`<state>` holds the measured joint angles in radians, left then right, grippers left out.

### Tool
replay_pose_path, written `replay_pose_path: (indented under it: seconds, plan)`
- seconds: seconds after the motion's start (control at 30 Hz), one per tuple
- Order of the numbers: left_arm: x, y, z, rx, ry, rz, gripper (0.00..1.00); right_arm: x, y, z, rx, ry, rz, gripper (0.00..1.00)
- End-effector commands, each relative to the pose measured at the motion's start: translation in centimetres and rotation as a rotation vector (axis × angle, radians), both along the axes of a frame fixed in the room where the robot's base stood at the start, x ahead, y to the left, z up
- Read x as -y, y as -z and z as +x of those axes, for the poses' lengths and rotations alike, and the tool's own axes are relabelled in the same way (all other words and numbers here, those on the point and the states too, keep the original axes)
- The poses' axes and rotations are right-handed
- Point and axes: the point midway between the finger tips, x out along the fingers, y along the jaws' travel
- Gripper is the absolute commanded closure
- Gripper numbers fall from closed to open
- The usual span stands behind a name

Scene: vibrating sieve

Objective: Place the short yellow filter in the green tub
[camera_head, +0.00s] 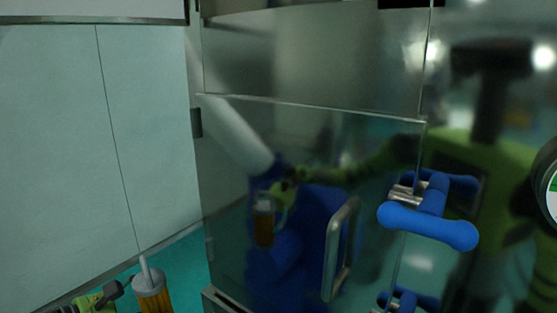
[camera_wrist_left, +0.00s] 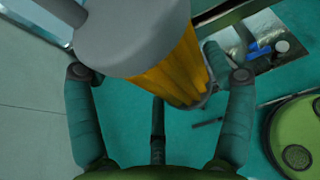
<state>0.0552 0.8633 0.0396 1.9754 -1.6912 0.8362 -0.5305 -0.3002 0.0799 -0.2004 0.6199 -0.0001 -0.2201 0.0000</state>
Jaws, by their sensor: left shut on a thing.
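A yellow filter (camera_head: 151,292) with a grey cap and a thin grey stem is at the bottom left of the head view. It also fills the top middle of the left wrist view (camera_wrist_left: 172,72). My left gripper (camera_head: 116,291) is shut on it, with a finger on either side in the left wrist view (camera_wrist_left: 160,76). The filter is held roughly upright, above the teal floor. Its lower part is cut off in the head view. I do not see a green tub for certain in either view. My right gripper is out of view.
A glossy dark cabinet door (camera_head: 300,150) fills the middle and mirrors me and the filter. Blue clamp knobs (camera_head: 428,226) stick out at its right. A pale wall (camera_head: 70,160) stands at the left. Teal floor (camera_head: 185,262) is clear beside the filter.

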Motion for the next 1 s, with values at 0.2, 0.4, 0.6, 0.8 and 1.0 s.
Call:
replay_pose_path:
  seconds: [0.2,0.4,0.6,0.8,1.0]
  plan:
    - [4.7,0.3,-7.4,-0.002,0.144,0.000,0.56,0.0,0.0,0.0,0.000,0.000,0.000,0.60]
    - [7.3,0.1,-11.5,0.000,0.227,-0.001,0.56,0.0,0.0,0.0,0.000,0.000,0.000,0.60]
    - [7.8,1.8,-12.3,0.004,0.245,-0.001,0.56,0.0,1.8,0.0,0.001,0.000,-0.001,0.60]
    - [7.8,2.9,-12.3,0.004,0.243,-0.001,0.56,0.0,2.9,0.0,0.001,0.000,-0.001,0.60]
    - [7.8,2.6,-12.1,0.013,0.240,-0.006,0.56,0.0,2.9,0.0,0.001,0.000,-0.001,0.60]
